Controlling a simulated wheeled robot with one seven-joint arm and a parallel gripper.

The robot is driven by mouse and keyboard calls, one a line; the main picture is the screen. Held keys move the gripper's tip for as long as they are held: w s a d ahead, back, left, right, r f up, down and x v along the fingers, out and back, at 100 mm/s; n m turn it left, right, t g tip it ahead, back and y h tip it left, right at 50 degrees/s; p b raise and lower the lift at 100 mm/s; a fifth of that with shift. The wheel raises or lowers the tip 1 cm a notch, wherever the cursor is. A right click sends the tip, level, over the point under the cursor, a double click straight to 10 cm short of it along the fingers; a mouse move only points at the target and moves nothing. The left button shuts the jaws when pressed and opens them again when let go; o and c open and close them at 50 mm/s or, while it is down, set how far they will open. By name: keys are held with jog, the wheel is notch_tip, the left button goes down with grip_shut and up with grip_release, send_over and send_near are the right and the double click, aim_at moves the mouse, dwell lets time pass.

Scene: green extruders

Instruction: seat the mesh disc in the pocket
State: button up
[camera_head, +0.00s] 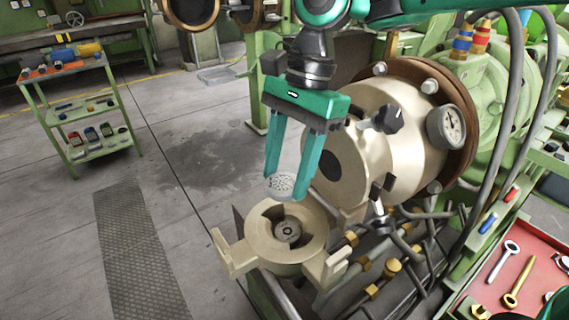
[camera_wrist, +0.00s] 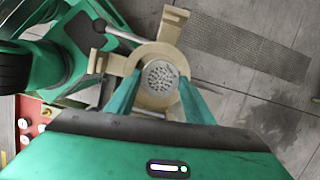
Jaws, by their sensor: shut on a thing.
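The mesh disc (camera_head: 281,185) is a small pale round plate with many dark holes. My gripper (camera_head: 286,188) is shut on it, one teal finger at each side. The disc is above the pocket (camera_head: 287,231), a round recess in the beige ring-shaped holder (camera_head: 259,248). In the head view the disc is over the back edge of the ring and looks a little tilted. In the wrist view the disc (camera_wrist: 160,76) lies between the fingertips (camera_wrist: 158,84) and covers the ring's centre (camera_wrist: 143,52). The gap between disc and ring is hard to judge.
A large beige extruder barrel (camera_head: 385,140) with a gauge (camera_head: 446,128) stands close right of my gripper. Hoses and brass fittings (camera_head: 392,268) lie below it. A red tool tray (camera_head: 520,270) is at the lower right. A green cart (camera_head: 85,110) stands far left; the floor between is open.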

jog(key=shift+w+d, duration=0.15)
jog(key=shift+d, duration=0.1)
jog(key=shift+f, duration=4.75)
jog(key=shift+f, duration=0.95)
jog(key=o, duration=1.2)
jog(key=shift+w+r, duration=0.1)
jog(key=shift+r, duration=0.05)
